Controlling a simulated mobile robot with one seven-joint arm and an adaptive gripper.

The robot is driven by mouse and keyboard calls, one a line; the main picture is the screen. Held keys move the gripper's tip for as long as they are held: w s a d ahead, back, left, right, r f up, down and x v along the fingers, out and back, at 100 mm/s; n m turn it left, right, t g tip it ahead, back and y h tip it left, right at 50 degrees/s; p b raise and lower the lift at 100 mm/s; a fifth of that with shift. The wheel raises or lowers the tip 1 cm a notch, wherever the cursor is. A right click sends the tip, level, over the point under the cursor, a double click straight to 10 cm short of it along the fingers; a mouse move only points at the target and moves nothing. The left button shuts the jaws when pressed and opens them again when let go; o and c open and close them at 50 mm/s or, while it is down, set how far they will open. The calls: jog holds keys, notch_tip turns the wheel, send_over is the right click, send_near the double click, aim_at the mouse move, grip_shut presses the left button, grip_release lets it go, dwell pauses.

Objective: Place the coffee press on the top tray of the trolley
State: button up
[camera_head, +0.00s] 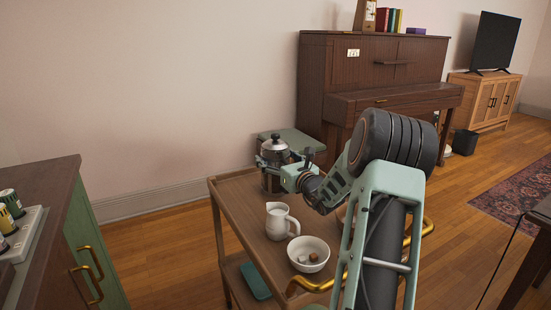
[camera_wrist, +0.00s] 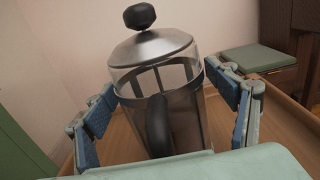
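The coffee press (camera_head: 272,155) has a steel lid, a black knob and a dark handle. It stands upright at the far end of the trolley's wooden top tray (camera_head: 238,205); whether its base touches the tray is hard to tell. My gripper (camera_head: 275,165) has one finger on each side of the press. In the wrist view, the press (camera_wrist: 165,75) fills the middle, its handle facing the camera. The base is hidden by my gripper's body.
A white jug (camera_head: 280,222) and a white bowl (camera_head: 309,254) with small lumps stand on the near part of the tray. A green-seated stool (camera_head: 290,137) and a brown piano (camera_head: 350,75) are behind. A green cabinet (camera_head: 85,235) stands at left.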

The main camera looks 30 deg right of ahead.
jog(key=shift+r, duration=0.1)
jog(key=shift+s+r, duration=0.1)
jog(key=s+p, duration=0.1)
jog(key=s, duration=0.7)
jog(key=s+p, duration=0.1)
jog(key=s, duration=0.2)
jog(key=shift+s+a+p, duration=0.35)
jog(key=shift+s, duration=0.05)
jog(key=shift+a, duration=0.1)
